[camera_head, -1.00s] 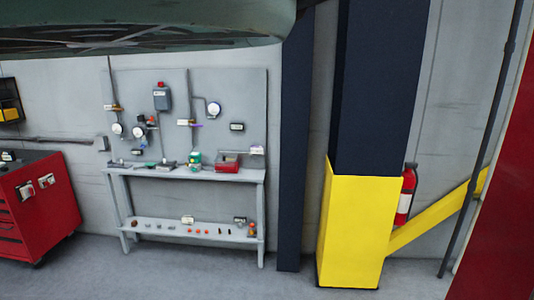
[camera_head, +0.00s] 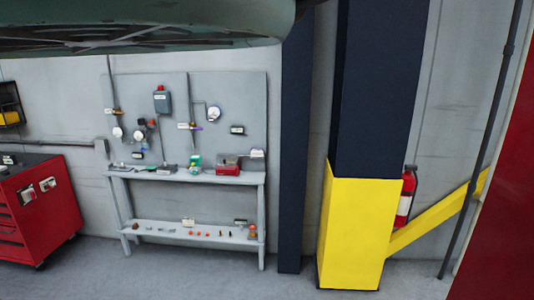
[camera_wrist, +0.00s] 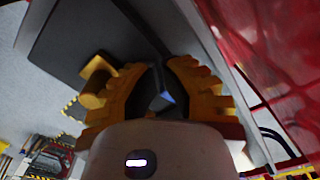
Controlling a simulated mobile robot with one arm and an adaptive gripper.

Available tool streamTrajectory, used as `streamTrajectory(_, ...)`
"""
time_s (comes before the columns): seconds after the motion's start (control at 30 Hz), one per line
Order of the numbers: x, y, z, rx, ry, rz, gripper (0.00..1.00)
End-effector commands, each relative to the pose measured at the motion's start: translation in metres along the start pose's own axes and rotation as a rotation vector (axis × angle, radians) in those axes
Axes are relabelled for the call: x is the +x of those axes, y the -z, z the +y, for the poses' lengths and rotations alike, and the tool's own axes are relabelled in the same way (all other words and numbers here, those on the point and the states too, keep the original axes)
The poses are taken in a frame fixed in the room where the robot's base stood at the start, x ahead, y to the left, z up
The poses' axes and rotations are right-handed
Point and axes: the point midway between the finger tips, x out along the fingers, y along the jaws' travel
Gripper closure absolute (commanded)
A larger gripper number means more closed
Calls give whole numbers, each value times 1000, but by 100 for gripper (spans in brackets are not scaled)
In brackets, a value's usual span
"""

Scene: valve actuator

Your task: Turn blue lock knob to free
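The blue lock knob cannot be singled out for certain. A small blue-violet part (camera_head: 198,128) sits on the middle pipe of the grey wall panel in the head view, too small to identify. My gripper (camera_wrist: 160,68) shows only in the wrist view, with yellow ridged fingers and dark inner pads. Its finger tips come close together, and the dark pads make the gap hard to read. A small bluish facet (camera_wrist: 167,97) shows between the fingers; I cannot tell what it belongs to. No contact with the panel is visible.
The grey workbench (camera_head: 128,210) stands below the grey panel (camera_head: 252,95), with small items on its top and shelf. A red tool cabinet (camera_head: 50,215) stands left. A yellow-based column (camera_head: 355,230) and a fire extinguisher (camera_head: 406,197) are right. Floor before the bench looks clear.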

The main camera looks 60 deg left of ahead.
Motion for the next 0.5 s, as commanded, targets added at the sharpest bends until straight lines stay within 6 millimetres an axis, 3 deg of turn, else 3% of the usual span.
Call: streamTrajectory(0.5,0,2,5,-1,-1,3,100)
